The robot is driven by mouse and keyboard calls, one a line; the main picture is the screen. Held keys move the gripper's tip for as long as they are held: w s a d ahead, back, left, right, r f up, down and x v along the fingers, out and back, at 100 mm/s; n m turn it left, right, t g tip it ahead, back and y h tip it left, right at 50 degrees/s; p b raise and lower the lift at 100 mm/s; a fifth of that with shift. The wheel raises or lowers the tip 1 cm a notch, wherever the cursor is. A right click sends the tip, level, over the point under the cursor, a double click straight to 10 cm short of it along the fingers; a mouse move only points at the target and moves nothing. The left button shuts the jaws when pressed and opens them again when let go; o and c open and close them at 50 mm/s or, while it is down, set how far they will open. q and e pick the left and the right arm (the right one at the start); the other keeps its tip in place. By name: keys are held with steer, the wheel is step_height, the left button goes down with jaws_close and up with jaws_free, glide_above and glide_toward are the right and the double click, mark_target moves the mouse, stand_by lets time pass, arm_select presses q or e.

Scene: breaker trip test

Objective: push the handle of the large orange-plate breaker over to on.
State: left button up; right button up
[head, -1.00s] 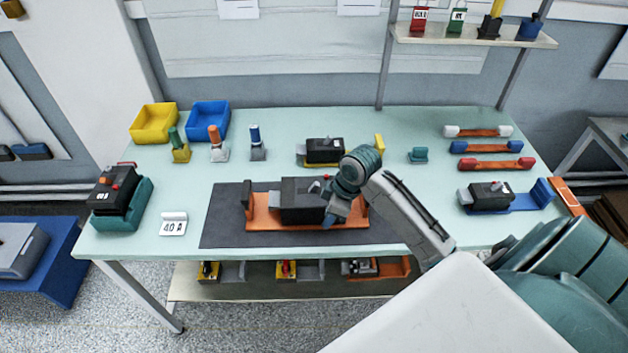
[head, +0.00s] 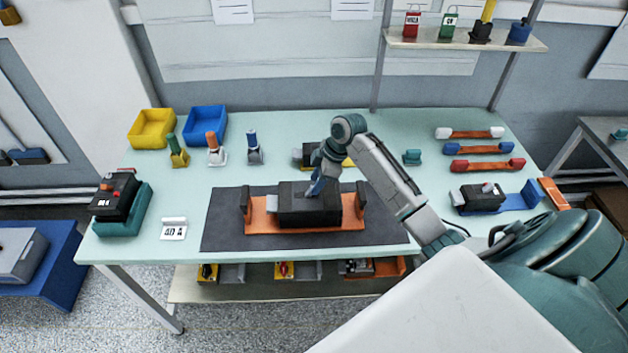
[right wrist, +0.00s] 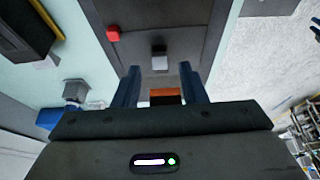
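The large breaker (head: 296,206) is a dark box on an orange plate (head: 262,225), lying on the dark mat in the middle of the bench. My right gripper (head: 314,188) points down at the right part of the breaker's top and covers its handle in the head view. In the right wrist view, the two blue fingers (right wrist: 158,72) are apart with nothing gripped. The pale-tipped handle (right wrist: 159,58) shows just beyond and between the fingertips; I cannot tell whether they touch. A red button (right wrist: 113,33) sits on the breaker's face. My left gripper is not in view.
A smaller breaker (head: 304,154) stands behind, close to my right arm. A 40 A sign (head: 174,229) and a teal-based device (head: 118,203) are at the left. Another breaker (head: 478,197) on a blue plate is at the right. The mat's front strip (head: 290,241) is clear.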

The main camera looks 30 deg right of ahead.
mark_target(309, 194)
steer(key=shift+x, duration=1.25)
jaws_close()
